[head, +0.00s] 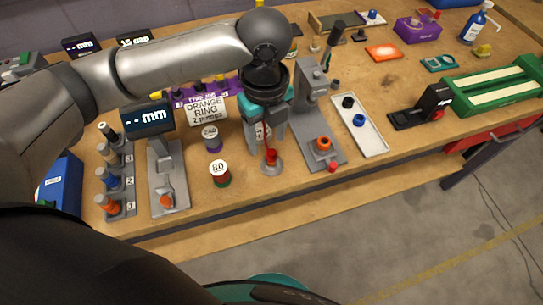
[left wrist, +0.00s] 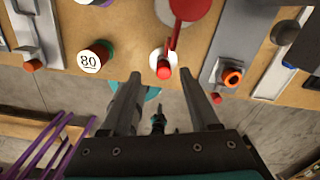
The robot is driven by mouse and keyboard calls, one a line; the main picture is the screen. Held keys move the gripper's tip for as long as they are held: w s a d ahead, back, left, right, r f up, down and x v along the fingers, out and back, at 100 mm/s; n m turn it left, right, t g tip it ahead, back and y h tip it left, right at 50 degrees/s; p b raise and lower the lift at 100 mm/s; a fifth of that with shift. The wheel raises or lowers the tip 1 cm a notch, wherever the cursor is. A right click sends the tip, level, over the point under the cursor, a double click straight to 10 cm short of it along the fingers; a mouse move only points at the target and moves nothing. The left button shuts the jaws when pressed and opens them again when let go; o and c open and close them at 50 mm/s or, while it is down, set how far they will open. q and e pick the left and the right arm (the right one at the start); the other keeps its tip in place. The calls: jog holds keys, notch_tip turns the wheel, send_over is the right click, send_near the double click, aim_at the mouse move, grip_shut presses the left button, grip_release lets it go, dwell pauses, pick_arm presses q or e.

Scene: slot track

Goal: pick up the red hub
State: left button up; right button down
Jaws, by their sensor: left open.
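The red piece that looks like the hub (head: 271,157) stands upright on a small pale round base (head: 272,167) near the table's front edge. It also shows in the left wrist view (left wrist: 164,70), with a thin red stem behind it. My left gripper (head: 266,147) is open and points down just above the red piece. In the left wrist view its fingers (left wrist: 162,78) lie on either side of the red piece, with gaps and no visible contact. The gripper partly hides a labelled jar behind it. My right gripper is not in view.
A jar marked 80 (head: 220,171) stands left of the gripper. A grey press-like stand (head: 318,120) with an orange ring is close on the right. A white tray (head: 371,143) lies farther right. A large red disc (left wrist: 190,8) shows behind the red piece. Floor lies beyond the front edge.

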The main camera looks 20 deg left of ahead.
aim_at(271, 152)
pick_arm(q)
jog(key=f, duration=0.1)
jog(key=f+b, duration=0.1)
jog(key=f, duration=0.3)
jog(key=shift+d+b, duration=0.35)
jog(key=shift+d, duration=0.05)
jog(key=shift+c, duration=0.7)
grip_shut()
